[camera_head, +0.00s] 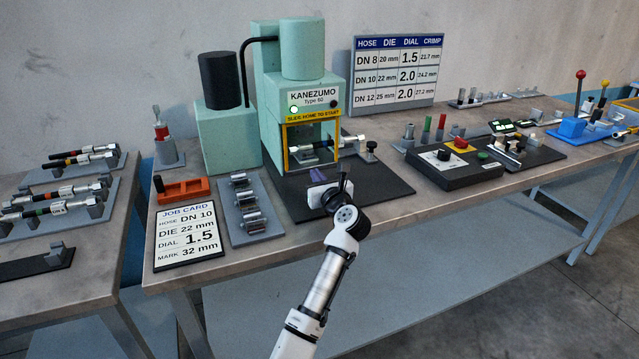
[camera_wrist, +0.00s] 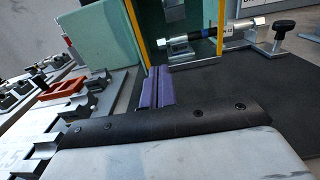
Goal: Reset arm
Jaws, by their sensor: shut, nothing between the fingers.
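My gripper (camera_head: 318,174) is in front of the green KANEZUMO press (camera_head: 302,100), over the black mat (camera_head: 385,182). Its purple fingers (camera_wrist: 154,88) are shut and empty in the wrist view. A black hose with metal ends (camera_head: 335,145) lies across the press opening behind the yellow frame (camera_head: 287,150). In the wrist view the hose (camera_wrist: 212,46) rests on a grey block and a bracket, apart from my fingers. My arm reaches up from the bottom of the head view.
A grey die tray (camera_head: 234,222), an orange holder (camera_head: 182,191) and the job card (camera_head: 185,237) are left of my gripper. A black control box (camera_head: 450,178) stands to the right. The side table (camera_head: 95,262) holds several hoses on racks. The mat's right part is clear.

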